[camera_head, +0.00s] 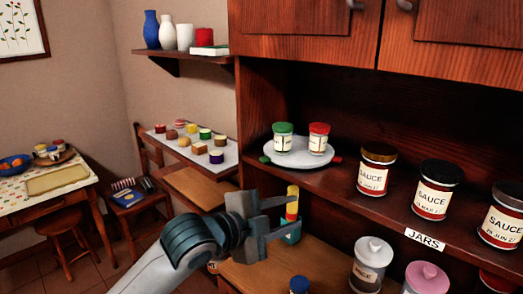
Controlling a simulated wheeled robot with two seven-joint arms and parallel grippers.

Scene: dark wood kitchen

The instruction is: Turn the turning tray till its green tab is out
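The turning tray (298,162) is a pale round disc on the dark cabinet shelf. Its green tab (265,159) sticks out at the left edge, and a red tab (337,160) sticks out at the right edge. A green-lidded jar (283,141) and a red-lidded jar (318,142) stand upright on the tray. My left gripper (289,212) is below and in front of the tray, apart from it. Its two fingers are spread and point right. My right gripper is out of view.
Several sauce jars (433,193) stand on the shelf right of the tray, behind a JARS label (424,239). Lidded canisters (371,264) stand lower right. A cabinet side panel rises left of the tray.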

